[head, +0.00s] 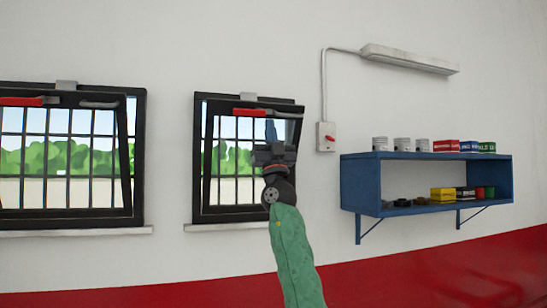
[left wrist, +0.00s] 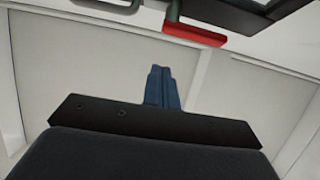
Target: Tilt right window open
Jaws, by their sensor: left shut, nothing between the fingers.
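The right window (head: 203,214) has a black frame, a barred pane and a red-and-grey handle (head: 250,112) along the top of its sash. Its sash leans inward at the top, with a wedge-shaped gap down the right side. My left gripper (head: 270,131) is in front of the upper right part of this window, just below the handle bar. Its blue fingers are together and empty, as the left wrist view (left wrist: 161,86) also shows. A red handle part (left wrist: 194,33) lies beyond the fingertips there, apart from them. My right gripper is not in view.
A left window (head: 70,213) with a similar red handle also stands tilted inward. A switch box (head: 326,137) and a blue shelf (head: 426,156) with cans and boxes are on the wall to the right. A lamp (head: 410,59) hangs above.

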